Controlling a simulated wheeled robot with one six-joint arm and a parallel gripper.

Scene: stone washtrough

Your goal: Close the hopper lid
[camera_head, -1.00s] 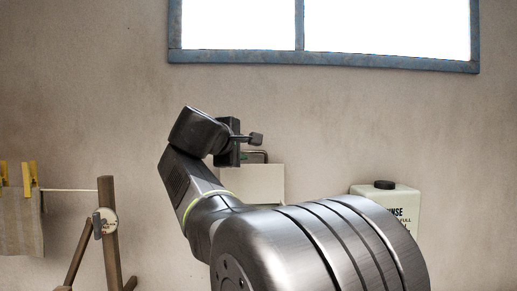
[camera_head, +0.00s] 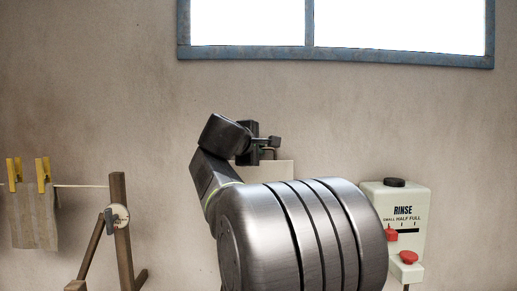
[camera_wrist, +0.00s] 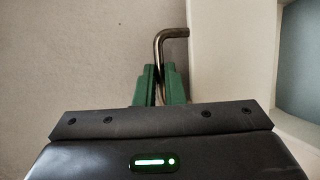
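A plain cream panel, which looks like the raised hopper lid (camera_head: 279,170), stands against the wall behind my arm in the head view. It also shows as a pale slab at the right of the wrist view (camera_wrist: 220,55). A bent metal rod handle (camera_wrist: 163,48) rises beside it; its base is hidden. My gripper (camera_head: 272,142) is at the top of the panel in the head view. In the wrist view its green fingers (camera_wrist: 160,85) are close together with the rod between them, seemingly gripping it. The hopper body is hidden behind my arm.
A cream rinse dispenser (camera_head: 405,195) with a black cap and red parts hangs at the right. A wooden frame (camera_head: 122,230) with a line, yellow pegs and a cloth (camera_head: 36,215) stands at the left. A window (camera_head: 330,30) is high above.

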